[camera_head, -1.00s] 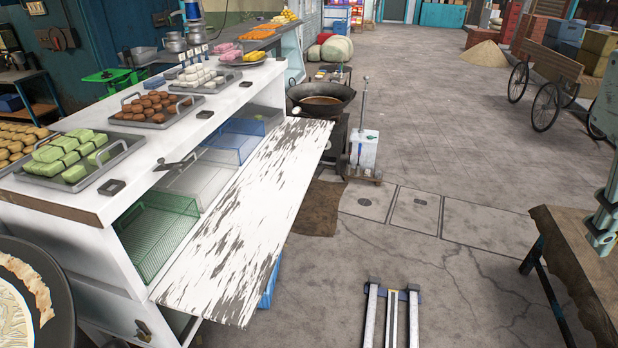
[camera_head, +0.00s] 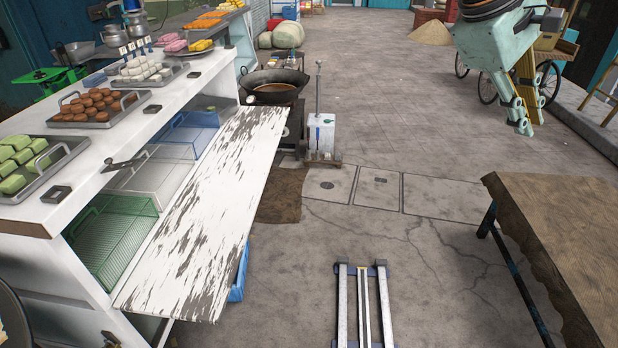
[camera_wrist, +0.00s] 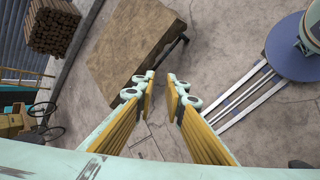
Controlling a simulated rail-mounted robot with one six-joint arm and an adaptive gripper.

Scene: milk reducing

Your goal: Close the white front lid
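The white front lid (camera_head: 205,215), a long board with peeling paint, is open. It sticks out from the counter's front and slopes slightly, leaving the shelf space behind it exposed. My gripper (camera_head: 522,122) is in the air at the upper right of the head view, well apart from the lid. In the wrist view my gripper (camera_wrist: 160,82) shows two fingers with yellow pads, their tips a little apart and nothing between them. The lid is not in the wrist view.
The white counter (camera_head: 110,175) carries trays of sweets, with a green basket (camera_head: 110,240) and a blue basket (camera_head: 190,135) inside. A wok (camera_head: 273,85) and a scale (camera_head: 322,135) stand beyond the lid. A wooden table (camera_head: 570,230) is at right. The floor between is clear around my rails (camera_head: 363,305).

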